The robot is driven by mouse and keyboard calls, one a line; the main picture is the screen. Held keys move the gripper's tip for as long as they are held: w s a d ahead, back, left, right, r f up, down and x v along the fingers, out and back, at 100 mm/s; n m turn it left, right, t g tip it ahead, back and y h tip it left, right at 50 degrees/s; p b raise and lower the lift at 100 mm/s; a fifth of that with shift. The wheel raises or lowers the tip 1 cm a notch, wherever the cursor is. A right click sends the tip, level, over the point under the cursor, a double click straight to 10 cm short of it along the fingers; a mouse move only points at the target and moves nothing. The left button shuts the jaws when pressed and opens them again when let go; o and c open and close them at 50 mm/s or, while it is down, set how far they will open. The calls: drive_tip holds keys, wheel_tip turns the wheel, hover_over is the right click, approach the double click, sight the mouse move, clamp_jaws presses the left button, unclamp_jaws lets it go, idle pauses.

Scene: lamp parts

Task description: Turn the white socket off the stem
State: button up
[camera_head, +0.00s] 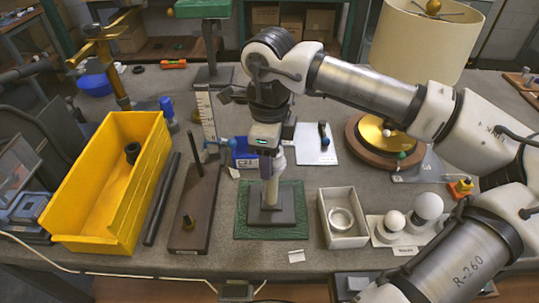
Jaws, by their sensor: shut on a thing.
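The stem (269,193) stands upright on a dark square base (271,211), on a green mat (271,232) in the middle of the bench. My gripper (273,163) points straight down over it from above. Its fingers are shut around the white socket (279,158) at the top of the stem. The socket is mostly hidden by the fingers. The stem looks upright. I cannot tell whether a gap shows between the socket and the stem.
A white box (325,217) holding a ring stands right of the mat, with white bulbs (428,206) beyond it. A dark wooden block with a rod (194,209) and a yellow bin (64,216) are to the left. A lampshade (425,40) is at the back right.

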drive_tip(key=n+b, duration=0.1)
drive_tip(key=n, duration=0.4)
drive_tip(key=shift+s+b, duration=0.1)
drive_tip(key=shift+b, duration=0.2)
drive_tip(key=shift+r+n, duration=0.1)
drive_tip(key=shift+n, duration=0.8)
drive_tip(key=n+b, duration=0.1)
drive_tip(key=n, duration=0.3)
drive_tip(key=shift+s+n+b, duration=0.1)
drive_tip(key=shift+n+b, duration=0.3)
drive_tip(key=shift+d+n, duration=0.1)
drive_tip(key=shift+n, duration=1)
